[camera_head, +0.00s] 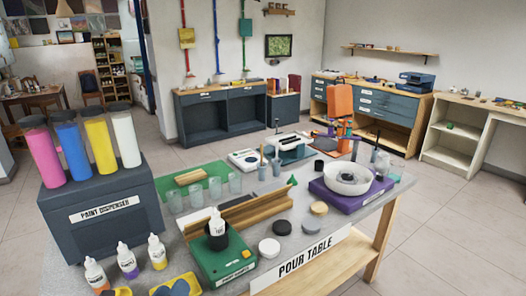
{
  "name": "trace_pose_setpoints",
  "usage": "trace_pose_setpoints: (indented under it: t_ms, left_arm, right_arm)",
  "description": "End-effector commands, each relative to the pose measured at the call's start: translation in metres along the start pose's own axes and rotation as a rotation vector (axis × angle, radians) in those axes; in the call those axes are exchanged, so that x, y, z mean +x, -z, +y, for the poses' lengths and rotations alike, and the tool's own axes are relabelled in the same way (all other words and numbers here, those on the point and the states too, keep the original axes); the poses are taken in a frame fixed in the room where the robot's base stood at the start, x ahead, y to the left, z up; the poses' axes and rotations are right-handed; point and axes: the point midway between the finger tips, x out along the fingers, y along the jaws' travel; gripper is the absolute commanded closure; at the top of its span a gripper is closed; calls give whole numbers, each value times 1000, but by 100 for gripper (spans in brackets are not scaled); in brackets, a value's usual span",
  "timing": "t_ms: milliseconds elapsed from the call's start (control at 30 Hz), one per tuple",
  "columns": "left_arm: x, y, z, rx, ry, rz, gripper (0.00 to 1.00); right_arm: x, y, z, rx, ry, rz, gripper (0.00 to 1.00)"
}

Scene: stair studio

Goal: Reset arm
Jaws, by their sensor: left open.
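I make out neither of my grippers and no arm in the head view. The pour table (372,212) fills the foreground, with a white "POUR TABLE" sign on its front edge. On it a green scale (226,262) carries a black cup (216,236) with a white bottle in it. A white bowl (346,178) sits on a purple base (338,200) at the right. A dark paint dispenser (105,205) with pink, blue, yellow and white bottles stands at the left.
Clear cups (204,191), a wooden channel (247,212) and several round lids (283,227) crowd the tabletop. Floor (430,230) is clear at the right.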

Motion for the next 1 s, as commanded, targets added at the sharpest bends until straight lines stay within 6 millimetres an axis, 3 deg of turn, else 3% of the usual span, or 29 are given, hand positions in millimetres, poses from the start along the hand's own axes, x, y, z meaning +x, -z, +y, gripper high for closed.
trace_pose_setpoints:
  t_ms: [267, 567, 767, 900, 1000]
  left_arm:
    - [0, 7, 17, -668, -60, 23, 46]
    - [-20, 29, 53, -1468, -202, -18, 46]
    - [-46, 52, 84, -1969, -321, -119, 46]
    - [-82, 76, 113, -2288, -425, -255, 46]
    - [-109, 90, 130, -2366, -484, -334, 46]
  right_arm:
    - [-3, -5, 0, 1, -1, -9, 57]
    - [-6, -15, 1, 3, -4, -30, 57]
    - [-6, -15, 1, 3, -4, -31, 57]
    - [-5, -13, 1, 3, -3, -26, 57]
    - [-4, -9, 0, 2, -2, -18, 57]
